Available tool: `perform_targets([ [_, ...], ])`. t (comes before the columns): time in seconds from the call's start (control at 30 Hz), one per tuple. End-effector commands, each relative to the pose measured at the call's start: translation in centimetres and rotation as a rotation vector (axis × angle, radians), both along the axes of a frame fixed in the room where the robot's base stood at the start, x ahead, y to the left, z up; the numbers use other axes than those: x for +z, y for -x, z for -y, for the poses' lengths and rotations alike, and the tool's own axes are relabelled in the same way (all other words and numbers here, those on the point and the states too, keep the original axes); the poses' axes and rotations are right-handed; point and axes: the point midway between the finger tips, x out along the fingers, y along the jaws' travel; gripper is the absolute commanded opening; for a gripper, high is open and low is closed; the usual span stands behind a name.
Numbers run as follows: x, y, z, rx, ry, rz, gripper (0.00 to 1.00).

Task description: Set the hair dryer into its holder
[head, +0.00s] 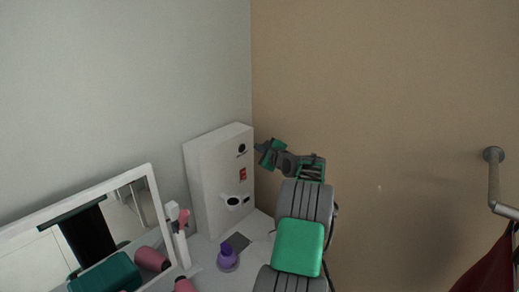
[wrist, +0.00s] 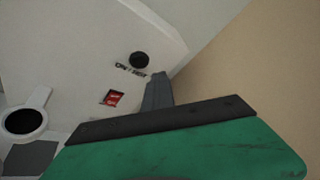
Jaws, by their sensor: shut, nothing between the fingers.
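The holder (head: 246,203) is a white ring with a dark opening, low on the front of a white panel; it also shows at the left of the wrist view (wrist: 45,96). A pink and white item (head: 183,216) stands upright beside the mirror, left of the panel. It may be the hair dryer, but it is too small to be sure. My gripper (head: 260,150) is shut and empty beside a black knob (head: 242,148) high on the panel. In the wrist view its grey finger (wrist: 157,92) is just below and right of the knob; I cannot tell if they touch.
A red switch (head: 242,174) sits below the knob. A purple bottle (head: 228,259) and a dark flat patch (head: 238,242) are on the white counter. A framed mirror (head: 157,205) leans at the left. A metal rail (head: 493,180) and dark red cloth (head: 487,268) are at right.

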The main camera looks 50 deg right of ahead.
Motion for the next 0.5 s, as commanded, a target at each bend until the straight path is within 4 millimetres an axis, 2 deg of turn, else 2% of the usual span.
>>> perform_targets([
  [0.3, 0.00, 0.01, 0.00, 0.000, 0.000, 0.000, 0.00],
  [0.5, 0.00, 0.01, 0.00, 0.000, 0.000, 0.000, 0.16],
])
